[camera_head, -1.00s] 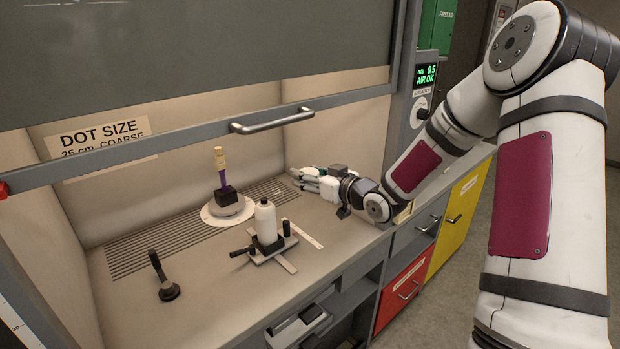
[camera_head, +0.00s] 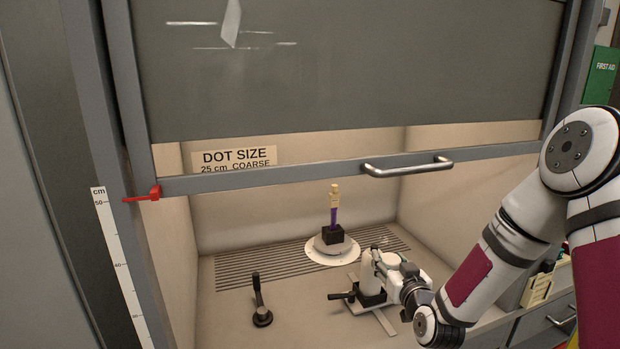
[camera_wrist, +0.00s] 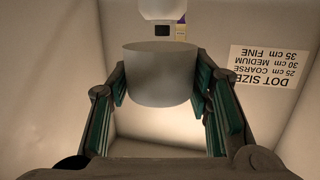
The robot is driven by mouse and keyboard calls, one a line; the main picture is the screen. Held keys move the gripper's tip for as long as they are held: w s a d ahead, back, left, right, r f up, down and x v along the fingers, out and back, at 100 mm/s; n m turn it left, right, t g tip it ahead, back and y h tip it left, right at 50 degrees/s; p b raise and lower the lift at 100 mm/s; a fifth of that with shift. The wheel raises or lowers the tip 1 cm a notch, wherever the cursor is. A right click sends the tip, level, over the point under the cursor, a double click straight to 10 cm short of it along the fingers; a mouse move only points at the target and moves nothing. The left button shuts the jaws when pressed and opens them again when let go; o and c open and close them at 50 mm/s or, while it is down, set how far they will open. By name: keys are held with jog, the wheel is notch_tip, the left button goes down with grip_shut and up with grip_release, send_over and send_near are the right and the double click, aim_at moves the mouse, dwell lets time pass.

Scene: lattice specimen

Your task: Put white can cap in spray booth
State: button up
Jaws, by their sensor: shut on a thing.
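A white can cap (camera_wrist: 160,75), a plain pale cylinder, sits between the two green-padded fingers of my gripper (camera_wrist: 162,95) in the wrist view. My gripper is shut on it. In the head view my gripper (camera_head: 381,258) is inside the spray booth (camera_head: 222,320), beside the top of a white bottle-shaped can (camera_head: 368,272). The cap cannot be made out there. The can stands upright in a clamp stand (camera_head: 352,297) on the booth floor, partly hidden by my gripper. A white rounded part shows at the top edge of the wrist view.
A purple and tan specimen (camera_head: 334,210) stands on a black block (camera_head: 333,235) over a white disc (camera_head: 318,250), behind the can. A black-handled lever (camera_head: 260,302) stands at left. The sash with its metal handle (camera_head: 408,166) is raised above. Floor between lever and clamp is clear.

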jog(key=s+a+f+m+h, duration=0.1)
jog(key=s+f, duration=0.4)
jog(key=f, duration=0.4)
jog(key=shift+s+f, duration=0.25)
jog(key=shift+s, duration=0.15)
jog(key=shift+a, duration=0.15)
